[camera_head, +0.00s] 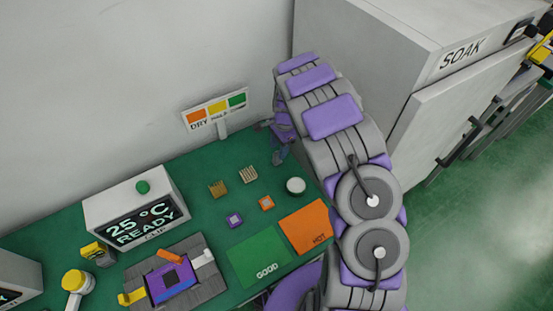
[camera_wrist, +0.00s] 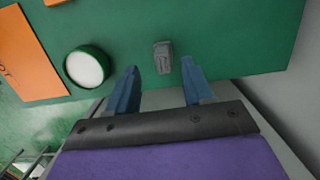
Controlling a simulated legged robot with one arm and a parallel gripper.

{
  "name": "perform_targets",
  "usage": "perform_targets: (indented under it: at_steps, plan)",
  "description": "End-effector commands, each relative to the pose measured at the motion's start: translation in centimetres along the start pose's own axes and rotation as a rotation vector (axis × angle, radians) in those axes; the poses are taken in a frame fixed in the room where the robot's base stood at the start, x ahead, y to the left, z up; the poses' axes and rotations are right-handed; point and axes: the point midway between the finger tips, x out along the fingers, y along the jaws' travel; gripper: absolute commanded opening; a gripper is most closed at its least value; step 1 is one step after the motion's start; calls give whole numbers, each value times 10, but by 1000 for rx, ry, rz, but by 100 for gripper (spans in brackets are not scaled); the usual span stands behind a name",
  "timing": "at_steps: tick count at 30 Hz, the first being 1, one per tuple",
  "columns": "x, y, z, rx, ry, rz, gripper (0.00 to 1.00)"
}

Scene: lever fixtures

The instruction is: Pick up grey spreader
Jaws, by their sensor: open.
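The grey spreader (camera_wrist: 163,57) is a small grey piece lying on the green table in the wrist view. My gripper (camera_wrist: 160,66) is open, with one blue finger on each side of the spreader in the picture. The fingers appear apart from it, and I cannot tell how high they are above the table. In the head view my gripper (camera_head: 279,157) is near the table's back right, partly behind my arm. I cannot make out the spreader there.
A white round container (camera_head: 296,186) stands near my gripper; it also shows in the wrist view (camera_wrist: 87,67). Orange (camera_head: 305,226) and green (camera_head: 259,259) mats lie in front. A DRY sign (camera_head: 215,110) and the large SOAK cabinet (camera_head: 395,50) stand nearby.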

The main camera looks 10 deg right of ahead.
Motion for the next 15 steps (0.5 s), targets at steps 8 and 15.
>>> perform_targets:
  at_steps: [8,15]
  plan:
    - [39,-6,-2,0,1,0,51]
    - [48,-5,-1,-1,1,-1,51]
